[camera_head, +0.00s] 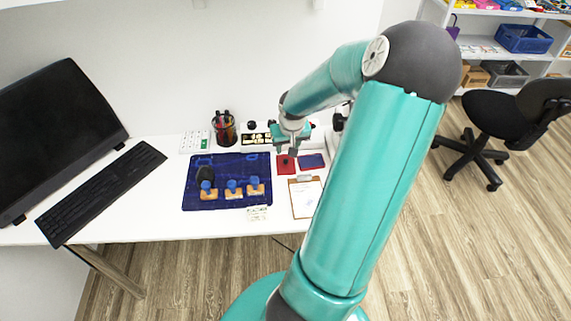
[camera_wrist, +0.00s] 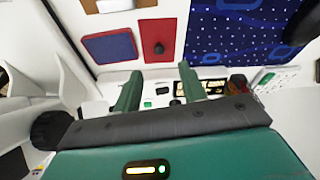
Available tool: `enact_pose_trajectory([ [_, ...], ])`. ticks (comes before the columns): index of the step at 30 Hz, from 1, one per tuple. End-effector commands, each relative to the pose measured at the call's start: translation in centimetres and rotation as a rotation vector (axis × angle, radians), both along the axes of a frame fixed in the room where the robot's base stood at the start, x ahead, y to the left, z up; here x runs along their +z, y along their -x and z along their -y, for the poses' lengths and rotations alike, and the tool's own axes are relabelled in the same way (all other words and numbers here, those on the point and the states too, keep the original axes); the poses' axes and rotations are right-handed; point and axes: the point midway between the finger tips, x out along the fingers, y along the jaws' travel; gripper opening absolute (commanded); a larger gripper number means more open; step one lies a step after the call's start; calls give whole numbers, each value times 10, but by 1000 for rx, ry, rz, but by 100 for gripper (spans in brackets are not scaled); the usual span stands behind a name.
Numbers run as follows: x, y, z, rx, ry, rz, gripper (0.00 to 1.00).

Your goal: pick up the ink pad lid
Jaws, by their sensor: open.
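The ink pad lid (camera_head: 284,170) looks like a flat red square with a dark round knob, lying on the white desk. It also shows in the wrist view (camera_wrist: 150,32), just past my fingertips and roughly in line with the gap between them. The ink pad (camera_head: 311,161), dark blue with a red rim, lies beside it; it shows left of the lid in the wrist view (camera_wrist: 108,46). My gripper (camera_head: 292,152) is open and empty, near the lid's back edge in the head view. The wrist view shows its two green fingers (camera_wrist: 158,75) spread apart, with nothing between them.
A clipboard (camera_head: 304,198) lies in front of the pad. A dark blue mat (camera_head: 215,175) with several blue-topped stamps (camera_head: 232,188) is left of the lid. A pen cup (camera_head: 225,130) and a tray of small pieces (camera_head: 257,139) stand behind. A keyboard (camera_head: 100,193) lies far left.

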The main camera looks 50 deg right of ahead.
Motion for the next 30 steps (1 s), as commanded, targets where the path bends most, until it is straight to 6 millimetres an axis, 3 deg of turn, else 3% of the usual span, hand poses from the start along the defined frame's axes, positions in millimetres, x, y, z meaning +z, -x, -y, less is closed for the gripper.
enact_pose_trajectory([
  [3, -22, -6, 2, 4, -3, 0, 41],
  [11, -42, -9, 7, 0, -2, -1, 41],
  [21, -83, -19, 16, 1, -2, 0, 41],
  [30, -87, -20, 17, 0, 1, -1, 40],
])
